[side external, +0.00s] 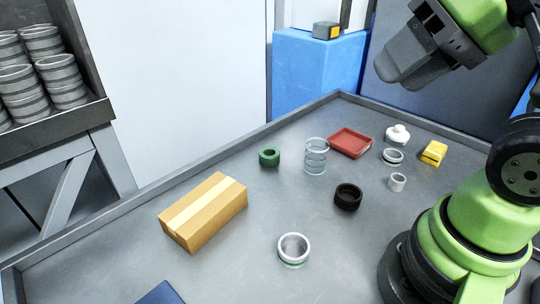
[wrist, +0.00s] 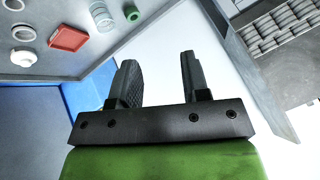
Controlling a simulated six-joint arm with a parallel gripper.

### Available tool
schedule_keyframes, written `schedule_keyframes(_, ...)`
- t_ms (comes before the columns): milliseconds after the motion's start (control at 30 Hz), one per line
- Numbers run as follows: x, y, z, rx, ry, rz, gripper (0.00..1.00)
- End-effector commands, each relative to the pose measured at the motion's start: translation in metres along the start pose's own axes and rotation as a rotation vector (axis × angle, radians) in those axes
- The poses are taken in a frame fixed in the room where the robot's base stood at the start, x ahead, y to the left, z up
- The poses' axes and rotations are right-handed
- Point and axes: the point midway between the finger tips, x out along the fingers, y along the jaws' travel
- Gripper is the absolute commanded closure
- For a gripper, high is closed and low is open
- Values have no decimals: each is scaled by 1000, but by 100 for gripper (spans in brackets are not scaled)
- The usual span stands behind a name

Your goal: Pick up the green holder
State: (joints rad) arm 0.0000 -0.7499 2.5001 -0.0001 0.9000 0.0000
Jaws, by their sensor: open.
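The green holder (side external: 269,158) is a small dark green ring-shaped piece with an opening in its top. It sits upright on the grey metal table, left of a clear ribbed cylinder. It also shows in the wrist view (wrist: 131,13) at the top edge, near the table rim. My gripper (side external: 405,72) is high above the far right part of the table, well apart from the holder. In the wrist view its two fingers (wrist: 158,75) are spread with nothing between them.
A cardboard box (side external: 203,211) lies left of centre. The clear cylinder (side external: 316,156), red tray (side external: 350,142), black ring (side external: 348,196), white-grey ring (side external: 293,249) and yellow block (side external: 433,153) stand around. A raised rim (side external: 230,146) edges the table. Table around the holder's left is clear.

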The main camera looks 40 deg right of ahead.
Motion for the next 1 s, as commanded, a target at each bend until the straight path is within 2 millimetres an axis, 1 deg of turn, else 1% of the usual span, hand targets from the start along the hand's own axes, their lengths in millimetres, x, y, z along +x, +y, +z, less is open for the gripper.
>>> schedule_keyframes(33, 0, 0, 0, 0, 0, 0, 57)
schedule_keyframes(67, 0, 0, 0, 0, 0, 0, 55)
schedule_keyframes(100, 0, 0, 0, 0, 0, 0, 46)
schedule_keyframes(167, 0, 0, 0, 0, 0, 0, 32)
schedule_keyframes(200, 0, 0, 0, 0, 0, 0, 23)
schedule_keyframes(233, 0, 0, 0, 0, 0, 0, 16)
schedule_keyframes(267, 0, 0, 0, 0, 0, 0, 13)
schedule_keyframes(533, 0, 0, -1, 0, -1, 1, 13)
schedule_keyframes(633, 4, -1, -9, -3, -10, 15, 13)
schedule_keyframes(667, 6, -2, -14, -4, -15, 23, 13)
schedule_keyframes(767, 19, -4, -36, -14, -37, 58, 13)
schedule_keyframes(867, 40, -4, -63, -30, -64, 102, 13)
schedule_keyframes(967, 68, -2, -88, -50, -91, 143, 13)
schedule_keyframes(1000, 80, 0, -97, -57, -103, 158, 13)
